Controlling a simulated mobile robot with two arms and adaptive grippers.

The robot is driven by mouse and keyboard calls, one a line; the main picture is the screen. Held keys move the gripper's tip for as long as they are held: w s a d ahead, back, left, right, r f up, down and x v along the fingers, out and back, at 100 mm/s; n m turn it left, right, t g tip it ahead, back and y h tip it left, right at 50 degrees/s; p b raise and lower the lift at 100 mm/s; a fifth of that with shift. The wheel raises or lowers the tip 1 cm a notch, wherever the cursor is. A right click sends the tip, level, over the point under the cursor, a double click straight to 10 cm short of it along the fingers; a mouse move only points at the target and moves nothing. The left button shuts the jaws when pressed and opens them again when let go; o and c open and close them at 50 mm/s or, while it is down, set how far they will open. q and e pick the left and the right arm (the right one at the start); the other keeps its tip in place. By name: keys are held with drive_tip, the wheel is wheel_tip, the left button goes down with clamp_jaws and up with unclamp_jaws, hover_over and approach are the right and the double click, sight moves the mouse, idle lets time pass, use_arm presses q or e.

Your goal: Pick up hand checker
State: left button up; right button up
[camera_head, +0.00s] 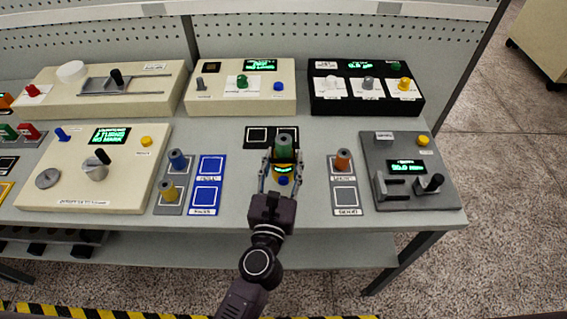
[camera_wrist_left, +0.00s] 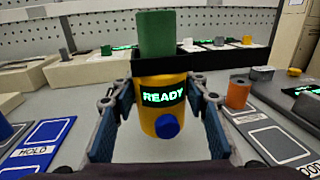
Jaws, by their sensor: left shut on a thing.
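The hand checker (camera_head: 285,169) is a yellow cylinder with a dark display reading READY in green and a blue button. It is upright in the left wrist view (camera_wrist_left: 158,92). My left gripper (camera_head: 282,175) has its fingers on both sides of it and is shut on it. A green spindle (camera_head: 284,144) shows directly above the checker in the left wrist view (camera_wrist_left: 156,35); I cannot tell whether it rests on the checker or stands behind. Black square pads (camera_head: 256,135) lie just behind. The checker's underside is hidden. My right gripper is not in view.
An orange spindle (camera_head: 342,159) stands on a grey tray to the right. A grey lever device (camera_head: 408,199) is at far right. Beige and black boxes line the back.

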sight(283, 139)
use_arm(q)
wheel_tip(283, 139, up, 15)
drive_tip(key=p, duration=0.8)
drive_tip(key=shift+r, duration=0.55)
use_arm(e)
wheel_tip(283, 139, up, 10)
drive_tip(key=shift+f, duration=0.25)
use_arm(q)
drive_tip(key=shift+f, duration=0.1)
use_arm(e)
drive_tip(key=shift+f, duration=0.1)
use_arm(q)
wheel_tip(283, 139, down, 7)
drive_tip(key=b, duration=0.6)
drive_tip(key=shift+f, duration=0.2)
wheel_tip(283, 139, down, 11)
drive_tip(key=b, duration=0.9)
drive_tip(key=shift+f+b, duration=0.15)
drive_tip(key=shift+b, duration=0.25)
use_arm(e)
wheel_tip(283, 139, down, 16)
use_arm(q)
drive_tip(key=shift+f+b, duration=0.5)
drive_tip(key=shift+f, duration=0.15)
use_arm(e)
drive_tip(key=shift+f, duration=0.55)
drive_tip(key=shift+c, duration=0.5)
